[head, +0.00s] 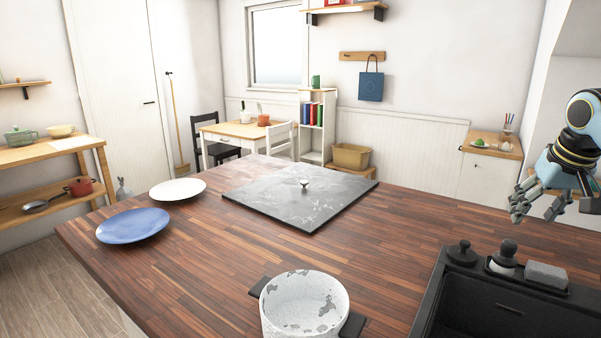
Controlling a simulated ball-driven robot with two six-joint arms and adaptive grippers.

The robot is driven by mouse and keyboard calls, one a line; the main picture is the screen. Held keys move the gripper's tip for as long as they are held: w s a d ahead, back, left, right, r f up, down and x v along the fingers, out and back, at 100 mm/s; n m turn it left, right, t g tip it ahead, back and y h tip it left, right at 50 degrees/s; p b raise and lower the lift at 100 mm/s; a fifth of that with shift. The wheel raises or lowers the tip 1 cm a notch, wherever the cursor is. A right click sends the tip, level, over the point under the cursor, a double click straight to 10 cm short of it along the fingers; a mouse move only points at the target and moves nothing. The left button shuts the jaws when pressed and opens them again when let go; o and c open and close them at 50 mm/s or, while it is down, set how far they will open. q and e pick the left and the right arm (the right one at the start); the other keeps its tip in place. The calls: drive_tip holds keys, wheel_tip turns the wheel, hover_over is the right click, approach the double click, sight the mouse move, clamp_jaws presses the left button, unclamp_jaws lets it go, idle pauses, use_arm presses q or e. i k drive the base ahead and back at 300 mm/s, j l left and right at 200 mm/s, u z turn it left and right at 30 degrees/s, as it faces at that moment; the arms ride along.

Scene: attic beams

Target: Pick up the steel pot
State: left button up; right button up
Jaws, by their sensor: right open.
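A pot (285,316) stands upright on the wooden counter at the bottom middle of the head view. It has a mottled whitish-grey surface and dark side handles, and its lower part is cut off by the frame edge. I take it for the steel pot. My right gripper (535,213) is open and empty at the right, above the far side of the counter near the sink. It is well apart from the pot, to its right and farther back. My left gripper is not in view.
A dark square slab (265,205) with a small knob (304,183) lies mid-counter. A blue plate (133,226) and a white plate (178,189) lie left. A black sink (470,310) with a soap dispenser (503,260) and sponge (546,274) is right. The counter between pot and slab is clear.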

sight(302, 303)
drive_tip(key=k+j, duration=0.35)
drive_tip(key=j, duration=0.15)
drive_tip(key=k+j, duration=0.75)
drive_tip(key=j, duration=0.2)
